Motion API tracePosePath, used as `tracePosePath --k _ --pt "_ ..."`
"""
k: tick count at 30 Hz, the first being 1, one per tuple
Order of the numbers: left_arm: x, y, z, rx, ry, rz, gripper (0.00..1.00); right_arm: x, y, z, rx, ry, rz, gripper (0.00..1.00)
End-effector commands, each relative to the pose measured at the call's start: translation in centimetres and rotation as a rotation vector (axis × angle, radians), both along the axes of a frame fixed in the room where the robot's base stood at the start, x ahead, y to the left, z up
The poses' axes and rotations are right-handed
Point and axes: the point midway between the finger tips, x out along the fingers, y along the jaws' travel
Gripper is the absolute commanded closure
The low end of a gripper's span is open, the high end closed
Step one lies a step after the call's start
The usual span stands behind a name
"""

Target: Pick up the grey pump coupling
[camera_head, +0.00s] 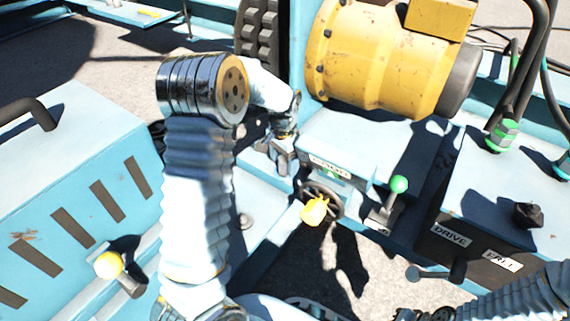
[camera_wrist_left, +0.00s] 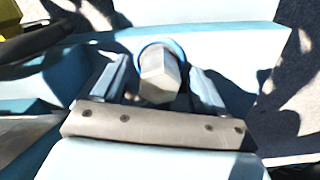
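In the left wrist view a grey six-sided coupling (camera_wrist_left: 159,80) with a blue ring behind it sits against a light blue surface. My left gripper (camera_wrist_left: 162,88) is open, with one finger on each side of the coupling and a small gap on both sides. In the head view my left gripper (camera_head: 277,152) points down beside the light blue block below the yellow motor; I cannot make out the coupling there. My right arm comes in at the lower right, with dark parts of its gripper (camera_head: 424,314) cut off by the bottom edge.
A yellow motor (camera_head: 375,58) stands above the block. A handwheel with a yellow knob (camera_head: 315,210) and a green-knobbed lever (camera_head: 398,186) are close to the right of my left gripper. A control box (camera_head: 490,205) stands right, a blue cabinet (camera_head: 75,190) left.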

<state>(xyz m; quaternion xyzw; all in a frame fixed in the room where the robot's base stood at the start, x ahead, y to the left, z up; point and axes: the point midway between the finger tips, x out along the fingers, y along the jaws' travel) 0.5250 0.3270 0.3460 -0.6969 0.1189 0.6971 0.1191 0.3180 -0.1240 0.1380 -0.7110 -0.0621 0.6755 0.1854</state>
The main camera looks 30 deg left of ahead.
Motion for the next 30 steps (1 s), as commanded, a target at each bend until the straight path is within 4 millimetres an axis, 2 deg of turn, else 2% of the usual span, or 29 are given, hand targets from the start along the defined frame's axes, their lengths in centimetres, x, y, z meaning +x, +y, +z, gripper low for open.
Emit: tracePosePath --k 1,2,13,20,23,30 --pt "0.0 0.0 0.0 0.0 0.0 0.0 0.33 0.0 0.0 0.0 0.0 0.0 0.0 1.0" --pt "0.0 0.0 0.0 0.0 0.0 0.0 0.38 0.0 0.0 0.0 0.0 0.0 0.0 1.0" --pt "0.0 0.0 0.1 0.0 -0.001 0.0 0.93 0.0 0.0 0.0 0.0 0.0 0.0 1.0" --pt "0.1 0.0 0.6 -0.001 -0.002 0.0 0.93 0.0 0.0 0.2 0.0 0.0 0.0 1.0" --pt "0.1 0.0 2.2 -0.001 -0.005 0.0 0.93 0.0 0.0 0.8 0.0 0.001 0.0 1.0" --pt "0.1 0.0 7.5 -0.001 -0.005 0.0 0.93 -0.1 0.0 2.3 0.002 0.004 0.003 1.0"
